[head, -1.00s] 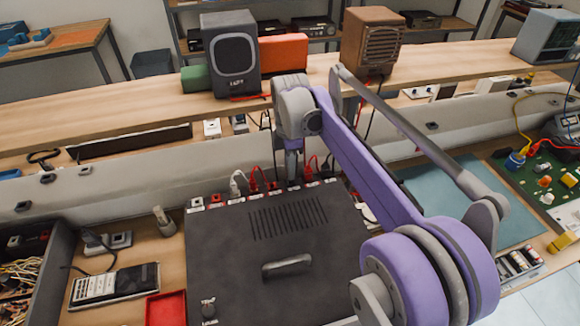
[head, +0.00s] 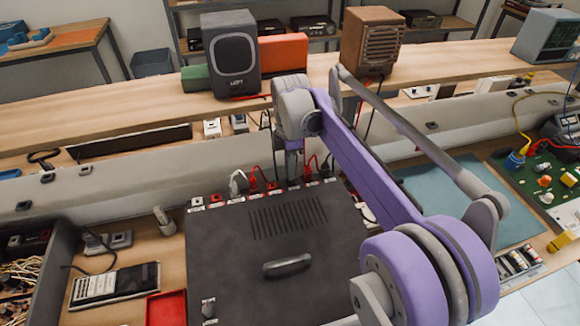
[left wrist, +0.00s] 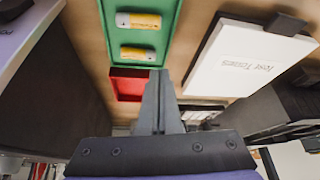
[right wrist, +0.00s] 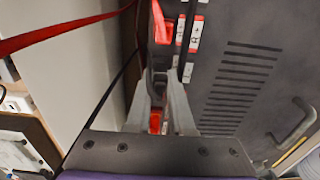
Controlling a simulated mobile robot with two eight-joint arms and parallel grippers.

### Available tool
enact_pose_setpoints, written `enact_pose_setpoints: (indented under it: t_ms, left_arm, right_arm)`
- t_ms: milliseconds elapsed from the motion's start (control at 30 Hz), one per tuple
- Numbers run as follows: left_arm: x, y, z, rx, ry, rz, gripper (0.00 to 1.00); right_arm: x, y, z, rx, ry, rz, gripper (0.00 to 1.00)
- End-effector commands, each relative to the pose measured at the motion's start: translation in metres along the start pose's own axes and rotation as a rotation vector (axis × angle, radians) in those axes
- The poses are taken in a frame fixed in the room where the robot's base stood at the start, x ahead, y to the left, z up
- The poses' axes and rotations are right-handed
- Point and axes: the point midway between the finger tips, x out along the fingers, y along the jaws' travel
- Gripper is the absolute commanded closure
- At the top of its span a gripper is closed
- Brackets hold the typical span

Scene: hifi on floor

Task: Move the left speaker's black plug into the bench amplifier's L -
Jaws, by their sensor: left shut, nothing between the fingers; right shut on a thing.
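The bench amplifier (head: 236,252) is a dark box with a row of labelled terminals along its far edge. Red, white and black plugs stand in or at this row. My right gripper (head: 292,178) points down at the row. In the right wrist view its fingers (right wrist: 160,112) are shut on a dark plug (right wrist: 160,84), just past a red plug (right wrist: 163,27) near the R+ label (right wrist: 195,36). Whether the held plug is seated is hidden. The left speaker (head: 232,58), marked LEFT, stands on the shelf. My left gripper (left wrist: 160,78) is shut and empty, seen only in its wrist view.
Red and black cables run between shelf and amplifier.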

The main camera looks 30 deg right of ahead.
Motion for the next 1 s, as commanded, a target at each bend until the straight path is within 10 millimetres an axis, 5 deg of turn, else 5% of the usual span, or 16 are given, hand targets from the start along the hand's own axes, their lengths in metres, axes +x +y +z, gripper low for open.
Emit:
enact_pose_setpoints:
  t_ms: [1000]
  left_arm:
    - [0.005,0.0,0.004,0.0,-0.003,0.0,1.0]
  right_arm:
    - [0.013,0.0,0.0,0.0,0.0,0.0,1.0]
